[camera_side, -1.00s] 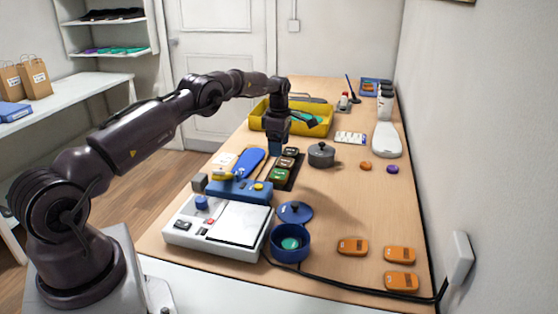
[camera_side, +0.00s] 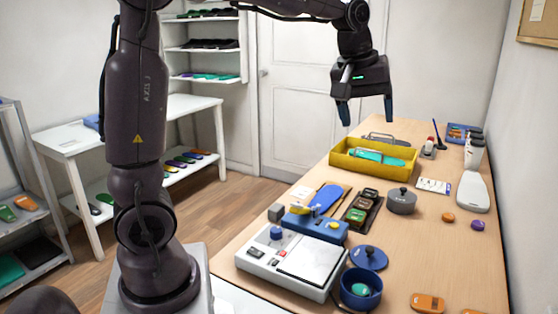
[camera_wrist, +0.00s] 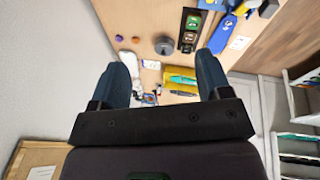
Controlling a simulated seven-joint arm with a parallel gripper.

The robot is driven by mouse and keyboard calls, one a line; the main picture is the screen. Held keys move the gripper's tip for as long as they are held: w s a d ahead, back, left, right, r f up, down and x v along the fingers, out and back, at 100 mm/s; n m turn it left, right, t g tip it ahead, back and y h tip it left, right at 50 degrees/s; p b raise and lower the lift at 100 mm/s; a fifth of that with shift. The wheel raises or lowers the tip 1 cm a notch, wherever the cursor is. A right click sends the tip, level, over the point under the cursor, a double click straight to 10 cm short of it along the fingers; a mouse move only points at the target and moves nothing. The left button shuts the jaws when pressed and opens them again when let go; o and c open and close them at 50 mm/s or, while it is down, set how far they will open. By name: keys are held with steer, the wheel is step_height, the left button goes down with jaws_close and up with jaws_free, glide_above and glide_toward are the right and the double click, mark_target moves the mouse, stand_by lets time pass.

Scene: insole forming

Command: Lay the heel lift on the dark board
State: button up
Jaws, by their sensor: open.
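The dark board (camera_side: 375,211) lies on the wooden table, left of the grey lidded pot. It also shows at the top of the wrist view (camera_wrist: 181,32). A green piece (camera_side: 356,215), a brownish piece (camera_side: 362,204) and a darker piece (camera_side: 370,193) lie in a row on it. Their size suggests heel lifts, but I cannot tell which one is meant. My gripper (camera_side: 366,112) is raised high above the table's far part, fingers apart. In the wrist view the space between my fingers (camera_wrist: 164,80) holds nothing.
A yellow bin (camera_side: 374,169) with teal pieces stands behind the board. A grey pot (camera_side: 401,201) is to its right. A blue insole (camera_side: 326,198), blue block (camera_side: 318,222) and white machine (camera_side: 293,262) are to the left and front. Orange pieces (camera_side: 427,302) lie at front right.

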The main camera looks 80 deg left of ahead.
steer(key=s+d+f+m, duration=0.1)
steer(key=s+d+m, duration=0.1)
steer(key=s, duration=0.4)
steer(key=s+d+f+m+t, duration=0.1)
steer(key=s+d+m, duration=0.2)
steer(key=s+m, duration=0.2)
steer(key=s+d+f+m+t, duration=0.1)
steer(key=s+d+f+m, duration=0.1)
steer(key=s, duration=0.5)
steer(key=shift+s+d+m, duration=0.35)
steer(key=shift+d+m, duration=0.4)
steer(key=shift+m, duration=0.35)
